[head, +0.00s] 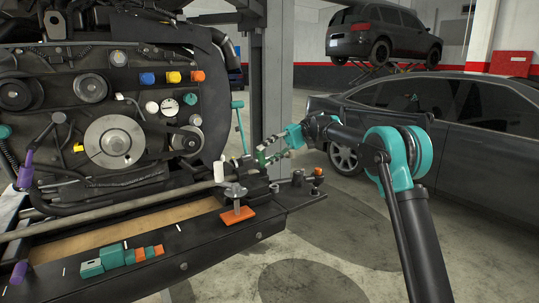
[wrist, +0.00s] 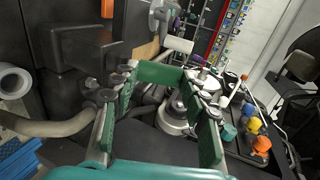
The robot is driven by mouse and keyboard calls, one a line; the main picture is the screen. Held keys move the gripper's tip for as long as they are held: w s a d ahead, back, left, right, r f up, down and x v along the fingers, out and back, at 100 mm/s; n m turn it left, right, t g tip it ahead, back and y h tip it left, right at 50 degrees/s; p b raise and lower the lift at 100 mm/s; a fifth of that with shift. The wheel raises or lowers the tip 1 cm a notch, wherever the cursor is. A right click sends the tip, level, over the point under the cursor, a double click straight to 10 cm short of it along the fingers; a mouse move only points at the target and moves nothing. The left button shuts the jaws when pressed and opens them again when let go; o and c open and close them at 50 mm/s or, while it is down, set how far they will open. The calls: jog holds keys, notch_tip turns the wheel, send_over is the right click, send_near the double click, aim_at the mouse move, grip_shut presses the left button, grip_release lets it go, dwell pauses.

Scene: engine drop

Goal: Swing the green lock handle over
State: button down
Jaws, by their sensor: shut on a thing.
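The green lock handle (wrist: 160,73) shows in the wrist view as a flat green bar spanning the space between my fingertips. My gripper (wrist: 163,84) is shut on it, with one green-padded finger at each end of the bar. In the head view my gripper (head: 266,155) is at the right end of the engine stand, and a bit of the green handle (head: 262,158) shows at its fingertips. The handle's pivot is hidden, so I cannot tell how far it is turned.
The engine (head: 115,140) fills the left of the head view. A teal lever (head: 240,126) stands upright behind my gripper. A white cylinder (head: 219,171) and an orange plate with a grey knob (head: 237,214) are nearby on the stand (head: 200,245). A dark car (head: 440,120) is parked right.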

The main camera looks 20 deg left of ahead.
jog(key=c, duration=0.8)
grip_release()
notch_tip(320, 180, up, 10)
jog(key=shift+c, duration=0.3)
